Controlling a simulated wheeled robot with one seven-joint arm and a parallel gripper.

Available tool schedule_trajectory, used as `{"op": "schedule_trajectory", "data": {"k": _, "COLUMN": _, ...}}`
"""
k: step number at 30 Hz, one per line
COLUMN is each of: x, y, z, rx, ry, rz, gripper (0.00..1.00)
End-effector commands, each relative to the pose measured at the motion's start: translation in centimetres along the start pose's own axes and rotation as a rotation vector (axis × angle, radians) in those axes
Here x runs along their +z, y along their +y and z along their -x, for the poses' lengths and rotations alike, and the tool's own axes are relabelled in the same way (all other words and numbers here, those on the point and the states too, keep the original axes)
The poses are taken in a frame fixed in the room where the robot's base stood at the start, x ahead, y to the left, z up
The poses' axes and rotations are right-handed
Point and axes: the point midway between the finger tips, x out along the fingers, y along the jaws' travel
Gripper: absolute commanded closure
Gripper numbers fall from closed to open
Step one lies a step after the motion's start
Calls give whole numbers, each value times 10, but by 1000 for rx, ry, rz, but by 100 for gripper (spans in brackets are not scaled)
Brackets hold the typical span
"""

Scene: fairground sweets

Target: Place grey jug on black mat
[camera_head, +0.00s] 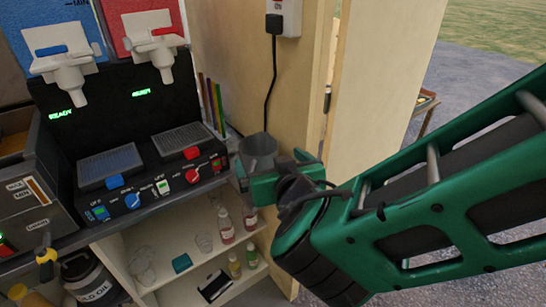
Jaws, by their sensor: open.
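A grey, see-through jug (259,148) shows at the right end of the drinks counter, against the pale wooden panel. My gripper (272,170) is at the jug, with its green parts just below and to the right of it. The jaws are open; they partly hide the jug's lower part, so I cannot tell whether they touch it or what is under it. I cannot make out a black mat for certain. A flat black-and-white item (215,286) lies on the low shelf.
The slush machine (150,170) with blue and red tanks stands at the left. Below it, a pale shelf (165,240) holds a red bottle (226,225), small bottles and clear cups. A black cable (270,85) hangs on the panel. A dark canister (90,278) stands lower left.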

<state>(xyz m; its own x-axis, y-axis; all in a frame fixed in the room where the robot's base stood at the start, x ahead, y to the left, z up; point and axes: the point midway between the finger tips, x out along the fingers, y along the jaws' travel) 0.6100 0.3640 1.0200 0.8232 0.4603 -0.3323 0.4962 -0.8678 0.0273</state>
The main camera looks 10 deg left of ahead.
Motion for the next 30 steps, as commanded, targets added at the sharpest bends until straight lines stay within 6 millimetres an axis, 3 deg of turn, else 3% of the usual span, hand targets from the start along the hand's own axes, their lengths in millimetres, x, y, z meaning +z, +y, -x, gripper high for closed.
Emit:
{"op": "schedule_trajectory", "data": {"k": 10, "x": 0, "y": 3, "z": 4, "rx": 5, "ry": -3, "rz": -1, "gripper": 0}}
{"op": "schedule_trajectory", "data": {"k": 13, "x": 0, "y": 24, "z": 1, "rx": 47, "ry": -20, "rz": -11, "gripper": 0}}
{"op": "schedule_trajectory", "data": {"k": 17, "x": 7, "y": 96, "z": -1, "rx": 186, "ry": -97, "rz": -46, "gripper": 0}}
{"op": "schedule_trajectory", "data": {"k": 20, "x": 21, "y": 170, "z": 9, "rx": 327, "ry": -194, "rz": -92, "gripper": 0}}
{"op": "schedule_trajectory", "data": {"k": 24, "x": 48, "y": 261, "z": 41, "rx": 497, "ry": -347, "rz": -171, "gripper": 0}}
{"op": "schedule_trajectory", "data": {"k": 30, "x": 93, "y": 354, "z": 114, "rx": 670, "ry": -569, "rz": -318, "gripper": 0}}
